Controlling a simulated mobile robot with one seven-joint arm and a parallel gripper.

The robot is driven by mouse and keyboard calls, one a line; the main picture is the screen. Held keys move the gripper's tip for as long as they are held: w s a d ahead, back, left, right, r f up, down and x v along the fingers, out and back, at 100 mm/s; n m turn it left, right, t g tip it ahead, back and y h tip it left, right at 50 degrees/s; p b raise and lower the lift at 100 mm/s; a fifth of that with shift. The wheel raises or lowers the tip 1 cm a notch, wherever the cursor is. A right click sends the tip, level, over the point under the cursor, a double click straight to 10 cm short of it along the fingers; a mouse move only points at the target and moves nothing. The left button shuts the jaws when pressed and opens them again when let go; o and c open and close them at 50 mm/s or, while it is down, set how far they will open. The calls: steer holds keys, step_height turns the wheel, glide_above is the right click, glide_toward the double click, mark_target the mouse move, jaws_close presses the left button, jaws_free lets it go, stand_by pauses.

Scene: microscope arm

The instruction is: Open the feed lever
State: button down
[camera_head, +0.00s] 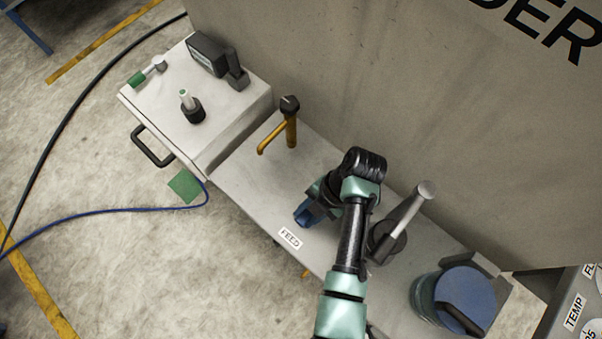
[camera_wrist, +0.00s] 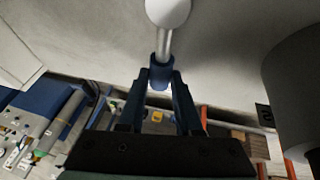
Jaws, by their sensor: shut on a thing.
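The feed lever in the wrist view is a pale metal rod with a white rounded end at the top and a blue grip (camera_wrist: 160,73) at its lower end. My gripper (camera_wrist: 161,80) has its two dark blue fingers closed on that grip, one on each side. In the head view, my gripper (camera_head: 308,214) is low over the grey bench, just above the white FEED label (camera_head: 290,238). My own wrist and fingers hide most of the feed lever there, so its angle cannot be told from that view.
A grey lever on a black base (camera_head: 405,220) stands close to the right of my arm. A bent yellow pipe (camera_head: 290,130) rises behind left. A blue-lidded canister (camera_head: 465,295) is at right, a white box (camera_head: 205,110) at left. A large grey wall (camera_head: 400,80) bounds the back.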

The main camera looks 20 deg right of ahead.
steer(key=shift+s+d+n, duration=0.2)
steer(key=shift+n, duration=0.2)
steer(key=c, duration=0.6)
jaws_free()
steer(key=p+v, duration=0.5)
steer(key=v, duration=0.8)
steer(key=shift+w, duration=0.15)
steer(key=shift+r+p, duration=0.1)
steer(key=shift+p, duration=0.2)
